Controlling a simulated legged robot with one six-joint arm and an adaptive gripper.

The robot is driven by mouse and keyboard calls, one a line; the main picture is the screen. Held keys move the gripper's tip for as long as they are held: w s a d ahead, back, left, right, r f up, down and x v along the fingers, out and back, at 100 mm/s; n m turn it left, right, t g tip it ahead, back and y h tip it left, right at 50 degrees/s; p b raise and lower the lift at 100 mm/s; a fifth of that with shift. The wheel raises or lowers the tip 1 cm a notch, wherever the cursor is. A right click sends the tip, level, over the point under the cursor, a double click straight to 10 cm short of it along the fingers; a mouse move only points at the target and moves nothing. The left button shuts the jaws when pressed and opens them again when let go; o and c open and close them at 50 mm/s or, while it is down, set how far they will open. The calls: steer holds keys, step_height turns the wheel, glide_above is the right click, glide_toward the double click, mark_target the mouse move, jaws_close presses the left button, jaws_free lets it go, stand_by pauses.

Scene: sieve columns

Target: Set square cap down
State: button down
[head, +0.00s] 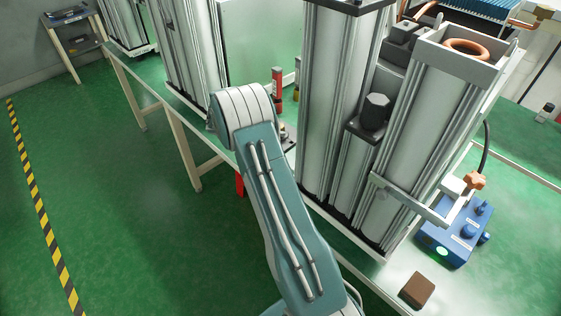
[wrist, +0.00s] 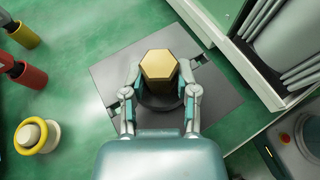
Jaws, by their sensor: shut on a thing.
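The square cap (wrist: 112,78) is a flat dark grey square plate with a gold hexagonal knob (wrist: 158,66) at its middle. My gripper (wrist: 160,86) is shut on that knob, one finger on each side. The plate lies below the fingers, over the green surface; I cannot tell whether it touches the surface.
Red and yellow cylinders (wrist: 25,72) and a yellow ring-shaped piece (wrist: 37,136) stand left of the plate. A column (wrist: 262,82) rises close on the right. Another column with a black hexagonal knob (head: 375,110) and a blue control box (head: 455,232) stand right of my arm.

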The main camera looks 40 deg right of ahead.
steer(key=shift+s+d+f, duration=0.1)
steer(key=shift+s+f, duration=0.05)
steer(key=shift+f, duration=0.1)
steer(key=shift+m+g, duration=0.3)
step_height(320, 180, down, 5)
steer(key=shift+d+f, duration=0.15)
steer(key=shift+f, duration=2.35)
steer(key=shift+f, duration=0.1)
steer(key=shift+c, duration=1.9)
jaws_free()
